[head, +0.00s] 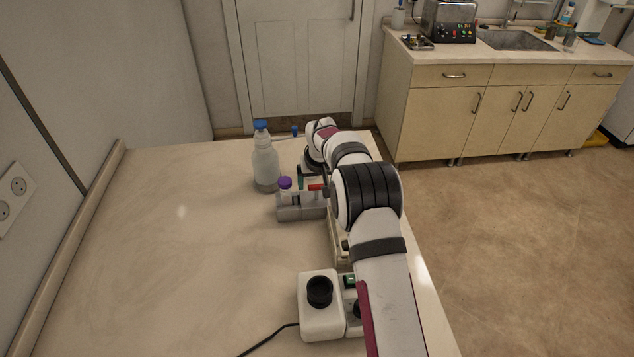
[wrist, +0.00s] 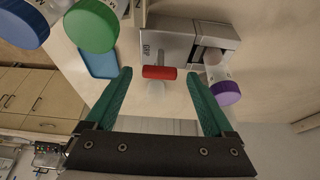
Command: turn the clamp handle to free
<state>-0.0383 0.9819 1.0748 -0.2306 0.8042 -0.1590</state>
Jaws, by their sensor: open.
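The clamp handle is a short red bar (wrist: 159,72) on the side of a grey metal block (wrist: 170,45) in the wrist view. In the head view the red handle (head: 316,187) shows beside my arm, above the grey block (head: 290,212). My gripper (wrist: 158,76) is open, its two green fingers apart. In the wrist view the handle lies in the gap between the fingertips, with space on both sides. I cannot tell how far it is in depth. In the head view my arm hides part of the block and most of the gripper.
A purple-capped vial (wrist: 226,92) stands at the block, close to one finger. Green-capped (wrist: 92,27) and blue-capped (wrist: 22,20) containers and a blue tray (wrist: 97,60) are nearby. A large bottle (head: 265,165) stands behind the block. The table's left side is clear.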

